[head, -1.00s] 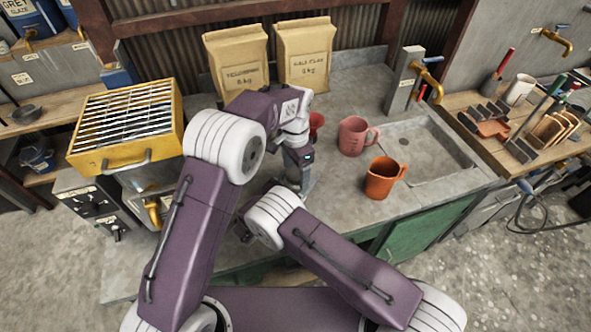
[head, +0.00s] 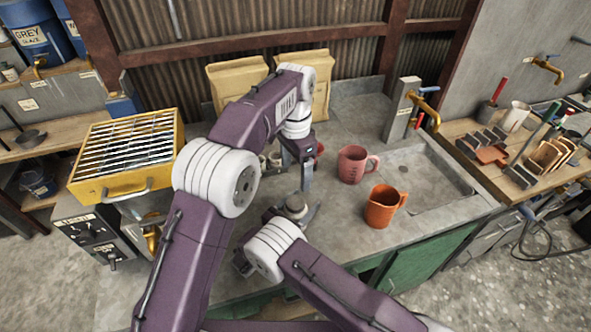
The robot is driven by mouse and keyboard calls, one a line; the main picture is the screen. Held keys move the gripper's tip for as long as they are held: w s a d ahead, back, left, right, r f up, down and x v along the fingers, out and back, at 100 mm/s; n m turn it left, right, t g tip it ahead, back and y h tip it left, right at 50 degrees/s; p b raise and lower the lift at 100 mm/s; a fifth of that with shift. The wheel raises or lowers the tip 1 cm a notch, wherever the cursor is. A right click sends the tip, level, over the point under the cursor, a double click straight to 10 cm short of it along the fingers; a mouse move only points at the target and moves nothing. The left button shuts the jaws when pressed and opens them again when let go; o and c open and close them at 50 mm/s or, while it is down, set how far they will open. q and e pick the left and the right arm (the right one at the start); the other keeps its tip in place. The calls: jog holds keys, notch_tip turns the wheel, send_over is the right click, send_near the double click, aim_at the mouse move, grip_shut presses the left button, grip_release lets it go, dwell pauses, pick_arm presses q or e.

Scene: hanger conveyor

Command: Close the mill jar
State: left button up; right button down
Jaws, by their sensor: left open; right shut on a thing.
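A small grey rounded thing (head: 295,204), which looks like the mill jar, stands low over the counter in front of my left gripper. My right gripper (head: 299,215) is shut on it, with one finger showing at its right side. Much of the jar is hidden by my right wrist, and I cannot tell whether a lid is seated on it. My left gripper (head: 303,184) is open, points down and is just above and behind the jar, apart from it as far as I can see.
A pink mug (head: 353,164) and an orange mug (head: 381,206) stand right of my grippers, before the sink (head: 440,180). A red item (head: 319,150) and small pale items (head: 275,159) are behind my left gripper. A yellow rack (head: 126,150) stands left; paper sacks (head: 235,82) stand behind.

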jog(key=shift+c, duration=0.9)
grip_release()
jog(key=b+v, duration=0.2)
jog(key=v, duration=0.6)
jog(key=shift+s+a, duration=0.15)
jog(key=shift+a, duration=0.1)
jog(key=shift+s+a, duration=0.1)
jog(key=shift+s, duration=0.15)
